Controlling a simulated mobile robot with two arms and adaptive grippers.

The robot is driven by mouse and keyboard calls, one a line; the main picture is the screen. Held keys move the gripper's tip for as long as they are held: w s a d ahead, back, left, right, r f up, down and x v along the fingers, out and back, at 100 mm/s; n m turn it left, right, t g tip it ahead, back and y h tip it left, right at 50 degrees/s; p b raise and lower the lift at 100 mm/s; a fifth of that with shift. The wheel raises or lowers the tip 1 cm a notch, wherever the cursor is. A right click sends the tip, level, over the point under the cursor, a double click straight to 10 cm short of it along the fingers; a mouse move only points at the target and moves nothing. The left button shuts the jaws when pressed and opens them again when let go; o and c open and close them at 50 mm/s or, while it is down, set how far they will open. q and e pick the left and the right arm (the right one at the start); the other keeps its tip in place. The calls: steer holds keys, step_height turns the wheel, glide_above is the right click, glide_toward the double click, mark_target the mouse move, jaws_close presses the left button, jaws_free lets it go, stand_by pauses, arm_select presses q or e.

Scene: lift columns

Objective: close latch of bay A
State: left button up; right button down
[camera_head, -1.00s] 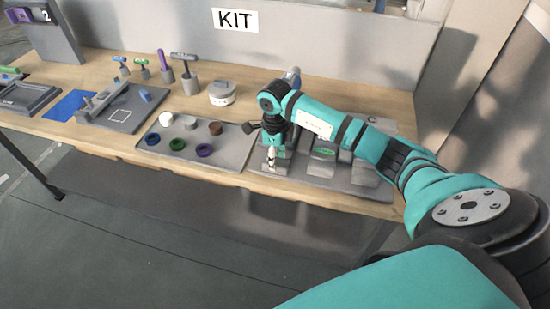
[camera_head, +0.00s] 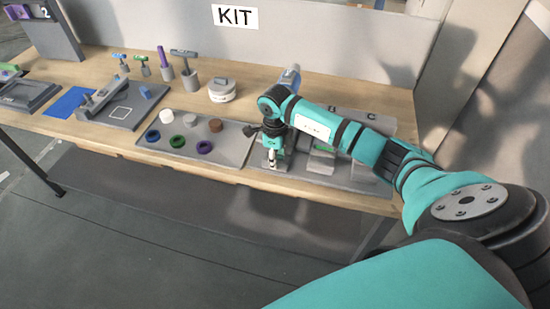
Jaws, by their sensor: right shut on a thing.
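My right gripper (camera_head: 271,160) points down at the front left end of the grey bay unit (camera_head: 341,184), at the right of the table. It is shut on a small pale part there, which looks like the latch of bay A; the fingers and wrist cover most of it. Letters B and C show on the back panel of the unit; the letter A is hidden behind my arm. My left gripper is not in view.
Left of the gripper, a grey tray (camera_head: 228,151) holds several coloured rings and caps. Farther left are a grey fixture (camera_head: 118,117), a blue mat (camera_head: 70,102) and upright tools in holders. A round white container (camera_head: 222,92) stands behind the tray.

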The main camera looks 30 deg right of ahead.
steer(key=w+d+b, duration=0.2)
steer(key=b, duration=0.1)
steer(key=shift+d+f, duration=0.1)
steer(key=shift+s+r, duration=0.1)
steer(key=shift+r, duration=0.2)
steer(key=c, duration=1.2)
jaws_free()
steer(key=shift+f, duration=0.15)
steer(key=shift+c, duration=0.2)
step_height(320, 180, up, 12)
